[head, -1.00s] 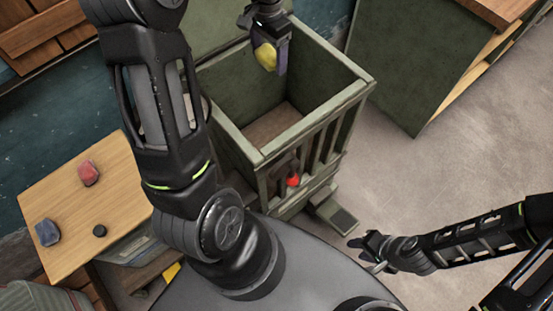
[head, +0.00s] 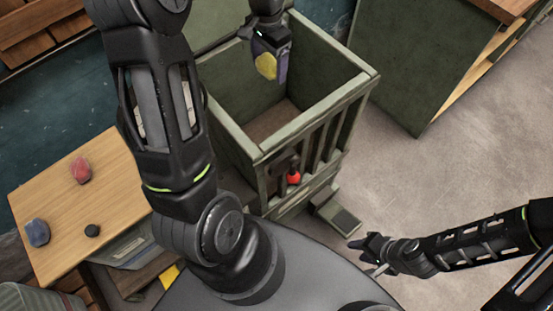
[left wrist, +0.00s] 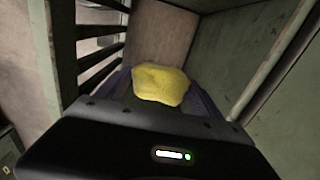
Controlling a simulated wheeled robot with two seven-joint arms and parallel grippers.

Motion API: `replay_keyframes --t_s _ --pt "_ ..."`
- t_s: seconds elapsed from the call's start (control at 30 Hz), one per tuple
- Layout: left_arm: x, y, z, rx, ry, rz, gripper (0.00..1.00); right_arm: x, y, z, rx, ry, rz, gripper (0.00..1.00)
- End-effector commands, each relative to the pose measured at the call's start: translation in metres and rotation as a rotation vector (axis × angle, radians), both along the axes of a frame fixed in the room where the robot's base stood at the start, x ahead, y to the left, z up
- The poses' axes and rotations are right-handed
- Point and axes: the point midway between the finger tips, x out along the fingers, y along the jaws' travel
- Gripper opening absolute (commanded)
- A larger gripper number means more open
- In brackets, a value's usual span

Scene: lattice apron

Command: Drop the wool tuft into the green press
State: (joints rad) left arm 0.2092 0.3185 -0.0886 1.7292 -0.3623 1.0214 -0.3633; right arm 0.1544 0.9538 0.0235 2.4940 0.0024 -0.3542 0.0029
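The wool tuft is a yellow lump (head: 266,66), held at my left gripper (head: 269,62) over the open top of the green press. In the left wrist view the tuft (left wrist: 160,84) sits between the two fingers of the left gripper (left wrist: 160,90), with the press walls around it and its floor beyond. The green press (head: 262,153) is an open box with a slatted front and a red knob (head: 294,177). My right gripper (head: 367,253) is low at the right, away from the press; its fingers look apart and nothing shows between them.
A wooden table (head: 123,207) at the left bears a red lump (head: 80,170), a blue-grey lump (head: 37,232) and a small black knob (head: 92,230). A green cabinet (head: 420,60) stands at the back right. Bare floor (head: 440,165) lies right of the press.

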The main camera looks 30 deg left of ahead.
Motion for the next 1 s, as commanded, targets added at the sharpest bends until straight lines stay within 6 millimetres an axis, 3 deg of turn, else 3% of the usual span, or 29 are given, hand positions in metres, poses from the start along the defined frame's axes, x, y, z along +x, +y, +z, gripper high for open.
replay_keyframes --t_s 0.27,0.57,0.77,1.0 --pt "0.000 0.000 0.000 0.000 0.000 0.000 0.99 0.000 0.000 0.000 0.000 0.000 0.000 0.36" --pt "0.000 0.000 0.002 0.000 -0.001 0.000 0.99 0.000 0.000 -0.001 0.000 0.000 0.000 0.36" --pt "0.001 0.001 0.022 0.001 -0.004 0.001 0.99 0.000 0.000 -0.004 0.000 -0.001 0.000 0.36" --pt "0.001 0.000 0.061 0.001 -0.004 0.000 0.99 0.001 0.000 -0.007 0.002 -0.003 0.000 0.36"
